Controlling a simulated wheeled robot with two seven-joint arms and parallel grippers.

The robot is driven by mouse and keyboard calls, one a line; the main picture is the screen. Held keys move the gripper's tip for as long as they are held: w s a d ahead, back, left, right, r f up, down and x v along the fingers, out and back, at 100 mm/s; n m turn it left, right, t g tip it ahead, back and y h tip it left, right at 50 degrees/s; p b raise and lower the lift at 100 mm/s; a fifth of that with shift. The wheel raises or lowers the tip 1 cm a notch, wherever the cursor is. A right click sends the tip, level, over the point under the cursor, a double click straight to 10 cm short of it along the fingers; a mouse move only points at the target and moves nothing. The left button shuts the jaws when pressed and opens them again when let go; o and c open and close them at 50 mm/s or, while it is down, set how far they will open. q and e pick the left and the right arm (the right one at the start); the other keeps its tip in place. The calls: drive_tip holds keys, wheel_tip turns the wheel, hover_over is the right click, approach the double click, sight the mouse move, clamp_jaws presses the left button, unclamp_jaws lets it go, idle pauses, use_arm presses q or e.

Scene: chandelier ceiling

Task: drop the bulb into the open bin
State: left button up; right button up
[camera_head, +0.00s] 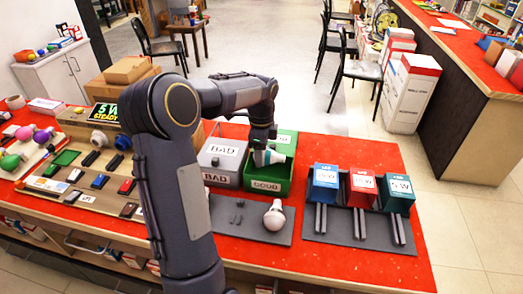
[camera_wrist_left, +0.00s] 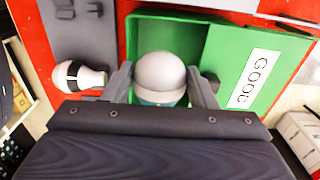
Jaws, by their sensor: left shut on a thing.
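My left gripper (camera_head: 266,157) is shut on a light bulb with a white dome and a teal band. The held bulb (camera_wrist_left: 161,76) shows between the fingers in the left wrist view, over the open green bin (camera_wrist_left: 222,62). In the head view the green bin (camera_head: 257,184) bears GOOD labels, and its lid (camera_head: 285,135) is raised at the back. The gripper is above its opening; the exact height is hard to tell. The grey bin (camera_head: 221,180), labelled BAD, stands left of it and its lid appears shut. My right gripper is not in view.
Another white bulb (camera_head: 274,216) lies on a grey mat (camera_head: 225,228) in front of the bins. Blue, red and green boxes (camera_head: 362,187) stand on a rack at the right. Coloured bulbs (camera_head: 24,133) and small parts fill the left of the red table.

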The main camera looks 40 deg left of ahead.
use_arm(q)
drive_tip(key=shift+f+b, duration=0.45)
drive_tip(key=shift+f, duration=0.4)
drive_tip(key=o, duration=1.1)
wheel_tip(320, 180, up, 8)
drive_tip(key=shift+f, duration=0.1)
